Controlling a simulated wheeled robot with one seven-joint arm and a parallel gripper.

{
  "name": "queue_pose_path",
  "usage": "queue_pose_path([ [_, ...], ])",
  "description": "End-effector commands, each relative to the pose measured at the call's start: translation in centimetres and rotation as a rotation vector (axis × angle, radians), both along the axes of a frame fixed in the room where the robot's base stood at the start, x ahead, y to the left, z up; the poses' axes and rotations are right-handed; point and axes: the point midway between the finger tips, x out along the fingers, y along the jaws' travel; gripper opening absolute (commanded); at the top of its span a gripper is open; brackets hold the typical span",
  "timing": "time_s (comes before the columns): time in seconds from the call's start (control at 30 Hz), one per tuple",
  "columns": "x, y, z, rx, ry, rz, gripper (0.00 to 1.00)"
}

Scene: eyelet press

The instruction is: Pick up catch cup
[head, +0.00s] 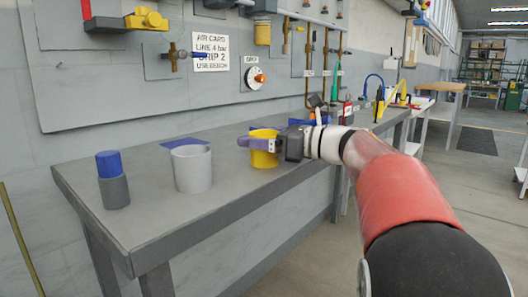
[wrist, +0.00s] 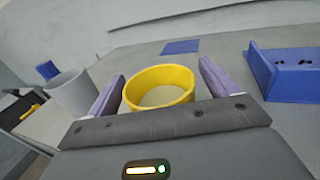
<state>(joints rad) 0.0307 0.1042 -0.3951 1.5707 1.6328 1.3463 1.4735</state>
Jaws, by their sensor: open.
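A yellow cup (head: 264,158), which looks like the catch cup, stands upright on the grey bench. In the wrist view its open round rim (wrist: 160,74) lies between the two purple fingers. My gripper (head: 256,143) is open around the cup at its upper part. In the wrist view my gripper (wrist: 160,70) has one finger on each side of the cup, with a small gap on the right. Part of the cup is hidden behind the fingers in the head view.
A grey cup (head: 191,168) and a blue-topped grey cylinder (head: 112,180) stand to the left on the bench (head: 150,222). A blue bin (wrist: 285,75) with small dark parts is to the right in the wrist view. A wall panel with fittings (head: 170,55) rises behind.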

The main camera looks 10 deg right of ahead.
Motion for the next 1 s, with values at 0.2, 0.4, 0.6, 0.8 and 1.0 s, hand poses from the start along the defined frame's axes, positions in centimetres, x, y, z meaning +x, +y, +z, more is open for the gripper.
queue_pose_path([
  [0.2, 0.65, 0.91, 0.02, 0.000, -0.001, 0.000, 0.86],
  [0.4, 0.63, 0.89, 0.01, -0.001, -0.001, 0.000, 0.78],
  [0.6, 0.62, 0.87, 0.01, -0.001, -0.001, 0.000, 0.52],
  [0.8, 0.61, 0.87, 0.03, 0.000, -0.001, 0.000, 0.44],
  [1.0, 0.61, 0.87, 0.40, 0.000, -0.002, 0.000, 0.44],
])
